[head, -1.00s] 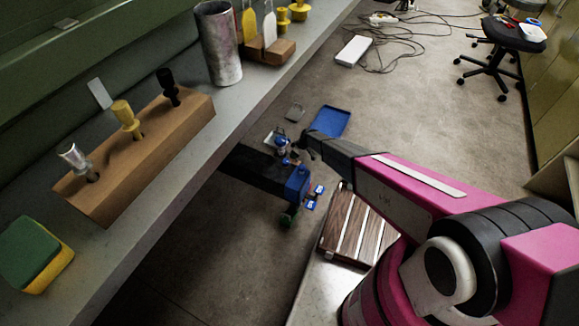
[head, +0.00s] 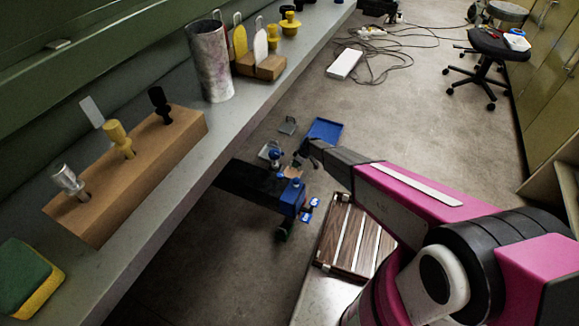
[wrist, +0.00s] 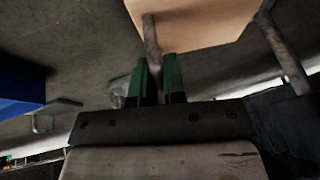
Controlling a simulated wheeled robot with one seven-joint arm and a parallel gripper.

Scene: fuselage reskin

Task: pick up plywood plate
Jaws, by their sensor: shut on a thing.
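The plywood plate (wrist: 205,18) is a flat tan sheet at the top of the wrist view, with a grey rod (wrist: 151,38) at its left side and another at its right. My gripper (wrist: 157,66) has its green fingers shut around the left rod, close below the plate. In the head view a small tan patch, apparently the plate (head: 292,172), shows beside the blue device, under the end of my arm. My fingertips are too small and dark to make out there.
A blue device (head: 292,197) on a dark beam is close to the plate. A blue tray (head: 325,130) and a grey bracket (head: 288,125) lie beyond. A slatted wooden panel (head: 350,235) is at lower right. The grey bench (head: 165,190) runs along the left.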

